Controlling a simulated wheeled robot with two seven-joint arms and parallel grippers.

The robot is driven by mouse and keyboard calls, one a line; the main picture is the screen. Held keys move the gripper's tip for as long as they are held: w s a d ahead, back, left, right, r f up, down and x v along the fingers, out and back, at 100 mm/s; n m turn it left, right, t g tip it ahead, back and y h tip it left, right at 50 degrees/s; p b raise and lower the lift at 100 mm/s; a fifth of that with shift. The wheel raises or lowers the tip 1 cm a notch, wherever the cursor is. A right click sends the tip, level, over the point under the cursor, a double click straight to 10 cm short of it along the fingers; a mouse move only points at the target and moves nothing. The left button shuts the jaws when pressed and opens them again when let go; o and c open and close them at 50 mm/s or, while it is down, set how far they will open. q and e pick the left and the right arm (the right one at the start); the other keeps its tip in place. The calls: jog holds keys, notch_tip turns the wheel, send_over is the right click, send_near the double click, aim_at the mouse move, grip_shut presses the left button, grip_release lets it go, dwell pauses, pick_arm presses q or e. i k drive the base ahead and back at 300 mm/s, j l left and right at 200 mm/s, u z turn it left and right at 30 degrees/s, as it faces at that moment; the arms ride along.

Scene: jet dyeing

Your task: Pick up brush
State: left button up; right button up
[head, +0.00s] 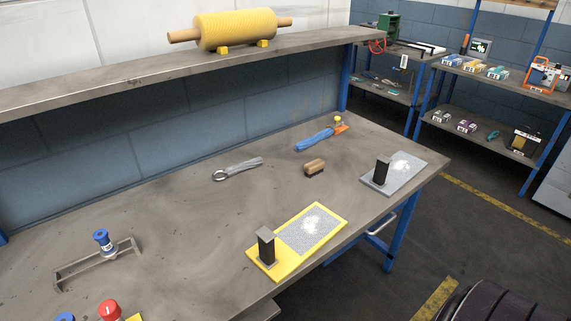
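A small brush (314,167) with a brown wooden back and darker underside lies on the grey workbench (190,235), right of its middle. It stands apart from the tools around it. Neither of my grippers shows in the head view, so their position relative to the brush cannot be seen.
Near the brush lie a wrench (238,169), a blue-handled tool (315,139), a yellow plate (273,271) and a grey plate (366,180), each plate with a dark upright block. A shelf (130,71) with a yellow roll (237,29) overhangs the back.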

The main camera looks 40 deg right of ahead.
aim_at(313, 168)
jog(key=l, duration=0.9)
jog(key=k+l, duration=0.1)
jog(key=l, duration=0.8)
